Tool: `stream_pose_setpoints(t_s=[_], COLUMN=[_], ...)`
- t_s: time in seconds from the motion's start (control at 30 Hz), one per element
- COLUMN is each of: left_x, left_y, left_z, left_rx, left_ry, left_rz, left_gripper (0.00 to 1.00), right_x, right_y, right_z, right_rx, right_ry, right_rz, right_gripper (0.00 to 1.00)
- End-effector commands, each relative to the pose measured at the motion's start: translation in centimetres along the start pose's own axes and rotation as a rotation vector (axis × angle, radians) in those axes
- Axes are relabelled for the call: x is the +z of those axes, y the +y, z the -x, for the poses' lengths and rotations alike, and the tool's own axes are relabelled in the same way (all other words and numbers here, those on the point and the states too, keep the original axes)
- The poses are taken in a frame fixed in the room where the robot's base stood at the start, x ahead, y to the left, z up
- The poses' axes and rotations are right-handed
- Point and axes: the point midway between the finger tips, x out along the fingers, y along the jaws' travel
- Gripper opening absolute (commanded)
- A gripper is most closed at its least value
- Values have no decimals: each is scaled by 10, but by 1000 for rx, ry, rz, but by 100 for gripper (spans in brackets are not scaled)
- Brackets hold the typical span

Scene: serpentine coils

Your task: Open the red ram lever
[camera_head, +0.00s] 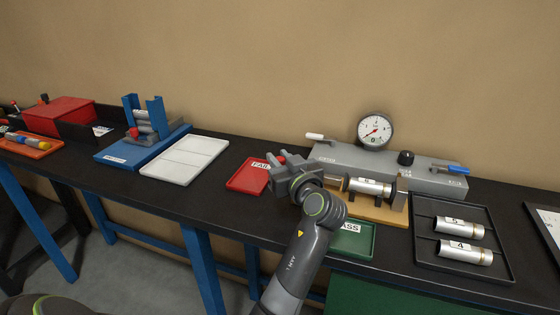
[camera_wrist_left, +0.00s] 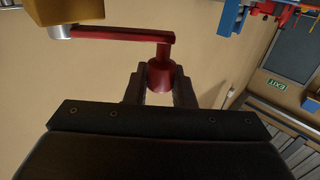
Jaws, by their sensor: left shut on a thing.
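The red ram lever (camera_wrist_left: 125,37) shows in the left wrist view as a red bar running left to right, with a round red knob (camera_wrist_left: 161,74) at its right end. Its left end meets a silver pivot (camera_wrist_left: 59,32) beside a yellowish block. My left gripper (camera_wrist_left: 161,90) has its dark fingers on both sides of the knob and is shut on it. In the head view my left gripper (camera_head: 280,163) is at the left end of the test fixture (camera_head: 395,168), with a little red showing at its fingers. The gripper and arm hide most of the lever there.
A silver cylinder (camera_head: 368,187) lies in the fixture on a wooden base. A red FAIL tray (camera_head: 246,178) is left of the gripper, a green PASS tray (camera_head: 352,240) in front. A black tray (camera_head: 489,260) with cylinders 5 and 4 is at right. A gauge (camera_head: 374,130) stands behind.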

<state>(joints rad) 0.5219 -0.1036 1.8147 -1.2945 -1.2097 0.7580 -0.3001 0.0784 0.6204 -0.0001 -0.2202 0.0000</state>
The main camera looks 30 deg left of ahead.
Motion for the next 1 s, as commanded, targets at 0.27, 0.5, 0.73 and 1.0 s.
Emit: stream_pose_setpoints(t_s=[0.27, 0.5, 0.73, 1.0], left_x=[1, 0, -19, -72], left_y=[0, 0, 0, 0], left_z=[0, 0, 0, 0], left_rx=[0, 1, 1, 1], left_ry=[-3, -1, 2, 3], left_rz=[-2, 0, 4, 5], left_gripper=[42, 43, 43, 43], right_x=[0, 0, 1, 1], right_y=[0, 0, 0, 1], right_z=[0, 0, -2, -5], right_rx=[0, 0, 1, 2], right_ry=[-1, -1, -1, -1], right_rz=[0, 0, 0, 1], right_gripper=[36, 36, 36, 36])
